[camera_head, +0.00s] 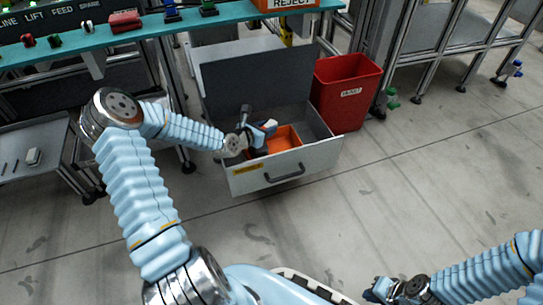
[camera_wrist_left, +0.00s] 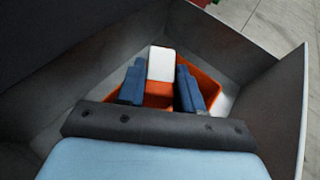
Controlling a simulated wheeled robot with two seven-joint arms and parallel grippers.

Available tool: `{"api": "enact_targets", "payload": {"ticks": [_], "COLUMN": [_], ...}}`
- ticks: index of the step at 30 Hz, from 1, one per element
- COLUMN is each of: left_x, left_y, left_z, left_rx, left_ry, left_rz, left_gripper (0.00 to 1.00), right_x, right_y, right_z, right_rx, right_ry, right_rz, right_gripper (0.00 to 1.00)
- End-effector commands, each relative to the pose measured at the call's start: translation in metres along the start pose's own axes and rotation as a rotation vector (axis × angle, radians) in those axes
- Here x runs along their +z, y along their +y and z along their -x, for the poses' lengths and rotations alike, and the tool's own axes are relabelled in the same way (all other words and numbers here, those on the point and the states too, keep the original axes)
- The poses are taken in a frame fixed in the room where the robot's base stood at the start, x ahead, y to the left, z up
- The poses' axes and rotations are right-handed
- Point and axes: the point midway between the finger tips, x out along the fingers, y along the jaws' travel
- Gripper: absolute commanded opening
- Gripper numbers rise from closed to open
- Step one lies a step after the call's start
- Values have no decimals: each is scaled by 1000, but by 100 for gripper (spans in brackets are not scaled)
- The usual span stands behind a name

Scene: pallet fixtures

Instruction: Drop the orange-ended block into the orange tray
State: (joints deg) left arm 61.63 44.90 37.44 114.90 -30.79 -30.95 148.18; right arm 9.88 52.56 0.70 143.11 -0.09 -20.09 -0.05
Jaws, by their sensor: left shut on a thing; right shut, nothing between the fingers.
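The orange tray (camera_head: 287,137) lies inside the open grey drawer; its rim also shows in the left wrist view (camera_wrist_left: 211,82). My left gripper (camera_head: 266,128) reaches into the drawer, over the tray. In the left wrist view its blue fingers (camera_wrist_left: 160,72) are shut on a block (camera_wrist_left: 161,62) with a white face on top. The height of the block over the tray floor is unclear. My right gripper (camera_head: 375,291) is shut and empty, low over the floor at the bottom right.
The drawer (camera_head: 312,158) has raised grey walls around the tray and a dark front handle (camera_head: 285,174). A red bin (camera_head: 345,92) stands right of it. A teal bench (camera_head: 160,24) with small parts runs behind. The floor in front is clear.

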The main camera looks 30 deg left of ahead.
Motion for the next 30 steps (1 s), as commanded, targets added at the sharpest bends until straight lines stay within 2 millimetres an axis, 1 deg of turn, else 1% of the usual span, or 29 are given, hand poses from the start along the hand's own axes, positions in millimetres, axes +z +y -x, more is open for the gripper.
{"api": "enact_targets", "payload": {"ticks": [7,8,12,13,20,23,26,29,30], "left_x": [0,0,0,0,0,0,1,2,2], "left_y": [0,0,0,0,0,0,1,2,2], "left_z": [0,0,0,0,0,3,16,37,47], "left_rx": [0,0,0,0,0,1,2,3,5], "left_ry": [-1,-1,-1,-1,0,0,2,2,2], "left_rz": [-1,-1,-1,-1,-1,0,1,0,1], "left_gripper": [5,40,62,65,65,65,65,65,65], "right_x": [0,0,0,0,0,0,0,0,0], "right_y": [0,0,0,0,0,0,-2,-4,-5], "right_z": [0,0,0,0,0,1,5,11,14], "right_rx": [0,0,0,0,0,0,0,0,0], "right_ry": [1,1,1,1,1,1,0,-1,-2], "right_rz": [0,0,0,0,0,0,0,1,1], "right_gripper": [0,0,0,0,0,0,0,0,0]}}
